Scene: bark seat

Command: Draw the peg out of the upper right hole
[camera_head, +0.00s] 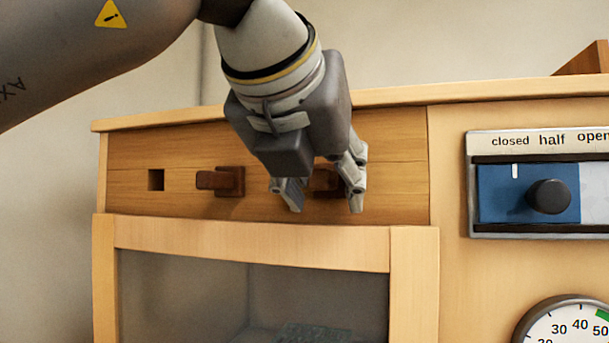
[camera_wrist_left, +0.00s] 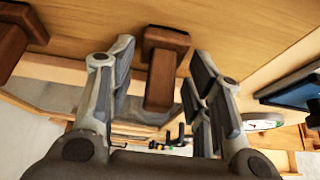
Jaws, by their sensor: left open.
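A dark brown wooden peg (camera_head: 325,181) sticks out of the right part of the upper wooden panel (camera_head: 397,165). My left gripper (camera_head: 320,196) is open, with one finger on each side of this peg. In the left wrist view the peg (camera_wrist_left: 163,75), with its wider crosspiece, stands between the open fingers (camera_wrist_left: 160,62), and gaps show beside it. The gripper partly hides the peg in the head view. A second brown peg (camera_head: 220,181) sits to the left in the same panel; it also shows in the left wrist view (camera_wrist_left: 14,42). My right gripper is not in view.
An empty square hole (camera_head: 156,180) is at the panel's left. Below is a framed glass door (camera_head: 250,243). To the right are a blue slider with a black knob (camera_head: 548,196), labelled closed, half, open, and a round dial (camera_head: 570,325).

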